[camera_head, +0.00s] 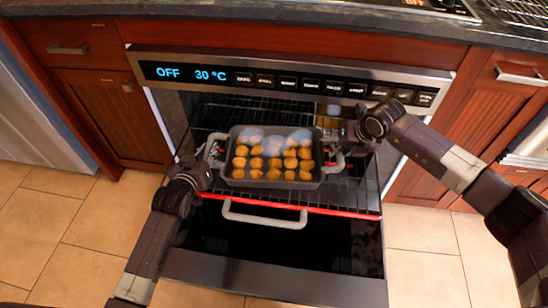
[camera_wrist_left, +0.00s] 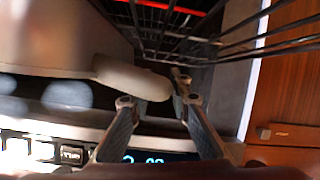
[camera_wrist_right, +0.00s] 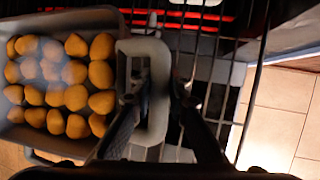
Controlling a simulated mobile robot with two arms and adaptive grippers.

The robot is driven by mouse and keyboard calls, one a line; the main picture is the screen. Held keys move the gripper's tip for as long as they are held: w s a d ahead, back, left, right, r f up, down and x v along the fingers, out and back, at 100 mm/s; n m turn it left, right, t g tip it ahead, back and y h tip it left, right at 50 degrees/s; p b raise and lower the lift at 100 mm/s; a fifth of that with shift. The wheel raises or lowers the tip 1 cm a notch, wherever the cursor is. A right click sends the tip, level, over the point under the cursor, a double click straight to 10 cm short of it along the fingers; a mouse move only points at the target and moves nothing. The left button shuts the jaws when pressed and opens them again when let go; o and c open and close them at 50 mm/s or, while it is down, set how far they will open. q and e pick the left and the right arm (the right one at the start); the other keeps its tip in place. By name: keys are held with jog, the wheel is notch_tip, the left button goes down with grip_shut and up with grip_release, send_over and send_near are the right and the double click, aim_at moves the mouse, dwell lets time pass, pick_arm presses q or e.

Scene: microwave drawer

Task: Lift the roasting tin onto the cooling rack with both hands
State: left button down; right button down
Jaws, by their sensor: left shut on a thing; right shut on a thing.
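The grey roasting tin (camera_head: 272,184), filled with rows of round golden pieces, is level at the open oven, over the wire oven rack (camera_head: 345,195). I cannot tell whether it touches the rack. My left gripper (camera_head: 208,158) is shut on the tin's left handle; the left wrist view shows this pale handle (camera_wrist_left: 132,78) between the fingers (camera_wrist_left: 157,98). My right gripper (camera_head: 337,143) is shut on the right handle; the right wrist view shows this handle (camera_wrist_right: 150,132) between the fingers (camera_wrist_right: 158,88). A wire grid, seemingly the cooling rack (camera_head: 522,12), lies on the counter at top right, partly cut off.
A red bar (camera_head: 345,212) runs along the oven rack's front. The control panel (camera_head: 290,80) and dark stone counter (camera_head: 290,30) stand above the oven opening.

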pick_arm(q)
jog(key=shift+a+r, duration=0.1)
pick_arm(e)
jog(key=shift+w+d+r, duration=0.1)
jog(key=shift+w+r, duration=0.1)
pick_arm(q)
jog(key=shift+r, duration=0.1)
pick_arm(e)
jog(key=shift+r, duration=0.15)
